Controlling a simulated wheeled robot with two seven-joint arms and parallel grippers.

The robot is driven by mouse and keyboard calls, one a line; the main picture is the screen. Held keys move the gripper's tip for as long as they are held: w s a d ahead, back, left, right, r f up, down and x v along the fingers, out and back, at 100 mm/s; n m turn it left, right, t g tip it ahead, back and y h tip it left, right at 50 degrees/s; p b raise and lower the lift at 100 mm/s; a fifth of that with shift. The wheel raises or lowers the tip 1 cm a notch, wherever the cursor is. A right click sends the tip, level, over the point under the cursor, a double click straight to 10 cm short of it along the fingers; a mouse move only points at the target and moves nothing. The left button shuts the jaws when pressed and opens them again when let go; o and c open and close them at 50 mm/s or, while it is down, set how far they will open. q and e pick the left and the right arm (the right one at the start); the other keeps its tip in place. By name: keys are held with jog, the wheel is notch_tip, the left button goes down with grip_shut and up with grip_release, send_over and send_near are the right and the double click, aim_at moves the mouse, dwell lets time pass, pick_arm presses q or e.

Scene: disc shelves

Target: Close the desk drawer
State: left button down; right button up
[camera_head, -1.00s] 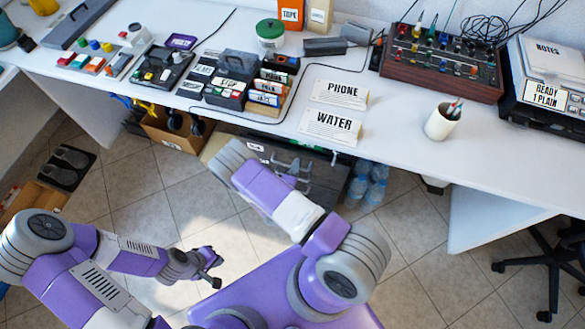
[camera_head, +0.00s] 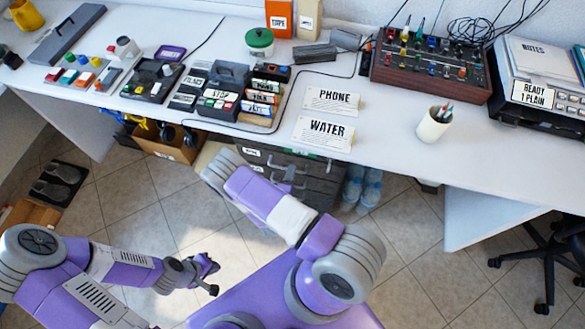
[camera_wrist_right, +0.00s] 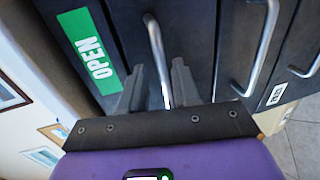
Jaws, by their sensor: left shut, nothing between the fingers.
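A dark grey drawer unit (camera_head: 322,180) with metal handles stands under the desk, partly hidden by my right arm. In the right wrist view its fronts show close up, with a green OPEN label (camera_wrist_right: 88,50) and a bar handle (camera_wrist_right: 157,55). My right gripper (camera_wrist_right: 158,88) is open, its two fingers apart at that handle, one to each side of it in the picture. I cannot tell if they touch it or how far any drawer stands out. In the head view the right gripper is hidden. My left gripper (camera_head: 209,275) is shut and empty above the floor.
The white desk (camera_head: 400,165) above holds PHONE and WATER cards (camera_head: 322,132), a pen cup (camera_head: 433,124) and a mixer (camera_head: 430,75). A cardboard box (camera_head: 165,146) and water bottles (camera_head: 371,187) flank the unit. A wheeled chair (camera_head: 548,265) is at right.

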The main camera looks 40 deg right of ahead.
jog(key=shift+p+v, duration=0.4)
jog(key=shift+v, duration=1.9)
jog(key=s+m+g+y+p, duration=0.4)
jog(key=s+m+g, duration=0.2)
jog(key=s+g, duration=0.95)
jog(key=w+a+r+m+t+y, duration=0.2)
jog(key=a+t+y, duration=0.1)
jog(key=a+y, duration=0.3)
jog(key=w+a+r+m+t+y, duration=0.2)
jog(key=a+y, duration=0.4)
jog(key=a, duration=0.3)
jog(key=shift+w+r+m+t, duration=0.45)
jog(key=shift+w+r, duration=0.15)
jog(key=shift+w, duration=0.25)
